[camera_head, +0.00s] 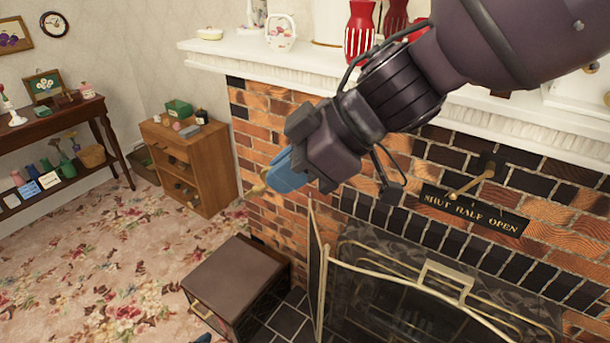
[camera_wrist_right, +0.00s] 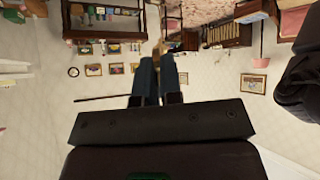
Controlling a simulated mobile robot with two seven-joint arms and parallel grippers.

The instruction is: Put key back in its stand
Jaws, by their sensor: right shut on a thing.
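My right gripper (camera_head: 284,172) reaches in from the upper right of the head view, with its blue fingers shut on a small brass-coloured key (camera_head: 258,189). Only the key's end shows past the fingertips; the rest is hidden between them. In the right wrist view the two blue fingers (camera_wrist_right: 157,75) are close together, with a small brownish end of the key (camera_wrist_right: 161,47) past their tips. The key is held in the air in front of the brick wall. I cannot make out the key's stand. A small dark blue tip at the bottom edge may be my left gripper (camera_head: 203,339).
A brick fireplace (camera_head: 270,130) has a white mantel (camera_head: 240,65), a brass lever (camera_head: 470,183) and a "SHUT HALF OPEN" plate (camera_head: 474,211). A fire screen (camera_head: 410,280) and brown box (camera_head: 235,275) stand below. A wooden cabinet (camera_head: 215,165) stands behind. Flowered carpet (camera_head: 110,250) is clear at left.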

